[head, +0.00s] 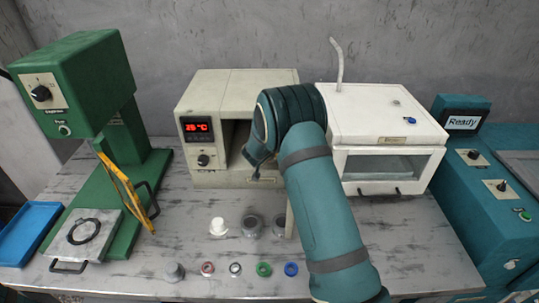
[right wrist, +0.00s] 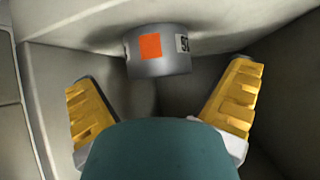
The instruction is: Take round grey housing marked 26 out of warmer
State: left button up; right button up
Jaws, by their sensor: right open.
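The warmer (head: 231,84) is a cream box with a red display reading about 25 °C and an open front. In the right wrist view a round grey housing (right wrist: 160,66) sits inside a pale-walled chamber. It has an orange square and a partly visible black-and-white label that I cannot read fully. My right gripper (right wrist: 160,82) is open, its yellow fingers spread on either side below the housing in the picture, apart from it. In the head view my right arm reaches to the warmer's opening and hides its inside. My left gripper is not in view.
A white cabinet (head: 385,110) with a tube stands right of the warmer. A green press (head: 75,85) stands left, a teal machine (head: 470,200) right. Several small parts, including a green ring (head: 264,269) and a white piece (head: 218,226), sit on the table in front.

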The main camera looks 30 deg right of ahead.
jog(key=x, duration=0.3)
jog(key=shift+d+f, duration=0.15)
jog(key=shift+f, duration=0.1)
jog(key=c, duration=1.3)
jog(key=shift+r, duration=0.1)
jog(key=shift+r, duration=0.1)
